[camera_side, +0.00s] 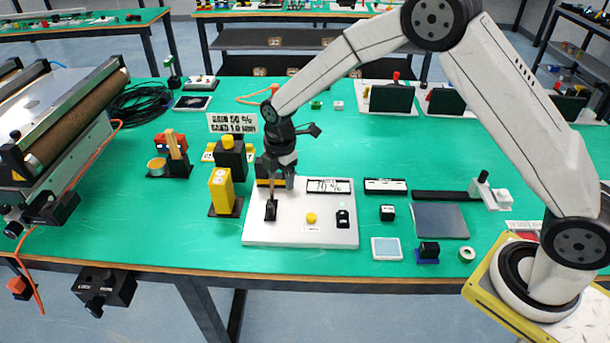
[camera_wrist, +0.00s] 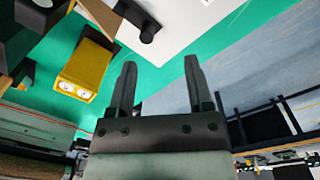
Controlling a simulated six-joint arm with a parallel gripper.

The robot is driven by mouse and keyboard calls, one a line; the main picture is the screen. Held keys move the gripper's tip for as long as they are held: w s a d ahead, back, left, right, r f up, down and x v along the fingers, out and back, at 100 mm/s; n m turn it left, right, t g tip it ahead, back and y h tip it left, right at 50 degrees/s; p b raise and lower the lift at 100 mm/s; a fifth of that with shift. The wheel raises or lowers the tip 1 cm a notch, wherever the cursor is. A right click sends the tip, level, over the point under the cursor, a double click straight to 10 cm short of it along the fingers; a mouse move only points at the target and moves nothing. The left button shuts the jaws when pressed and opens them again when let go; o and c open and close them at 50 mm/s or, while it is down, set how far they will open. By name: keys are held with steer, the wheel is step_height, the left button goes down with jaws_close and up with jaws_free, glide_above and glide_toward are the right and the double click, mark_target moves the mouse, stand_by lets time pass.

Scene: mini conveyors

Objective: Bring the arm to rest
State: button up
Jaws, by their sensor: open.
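My gripper (camera_side: 272,198) hangs over the left part of a white panel (camera_side: 292,237) on the green table. In the wrist view my gripper (camera_wrist: 158,62) has two dark fingers spread apart with nothing between them. A black knob or lever (camera_side: 270,211) stands on the panel just below the gripper in the side view. In the wrist view the black knob (camera_wrist: 147,31) lies beyond and to the left of the fingertips, apart from them. The panel also carries a yellow button (camera_side: 311,218) and a black switch (camera_side: 343,218).
A yellow block (camera_side: 221,190) stands on a dark base left of the panel, with a black and yellow device (camera_side: 230,153) behind it. A conveyor (camera_side: 75,120) fills the far left. Small parts and a grey plate (camera_side: 441,221) lie right of the panel. The green table (camera_side: 420,150) is mostly clear behind.

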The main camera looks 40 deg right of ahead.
steer(key=s+d+r+m, duration=0.2)
steer(key=s+d+m, duration=0.1)
steer(key=s+m, duration=0.3)
steer(key=s+d+r+m+t, duration=0.1)
steer(key=s+d+r+m, duration=0.1)
steer(key=s+m, duration=0.4)
steer(key=s+d+r+m+t, duration=0.1)
steer(key=s+d+r+m, duration=0.2)
steer(key=s+m, duration=0.4)
steer(key=s+d, duration=0.1)
steer(key=s, duration=0.2)
steer(key=shift+s, duration=0.35)
steer(key=n+g, duration=0.2)
steer(key=n, duration=2)
glide_above(269, 206)
steer(key=f, duration=0.9)
steer(key=shift+s+d+f, duration=0.1)
steer(key=shift+s+d, duration=0.1)
steer(key=shift+d, duration=0.15)
steer(key=shift+w+a+f+n, duration=0.25)
steer(key=shift+a+f+n, duration=0.05)
steer(key=shift+f, duration=0.05)
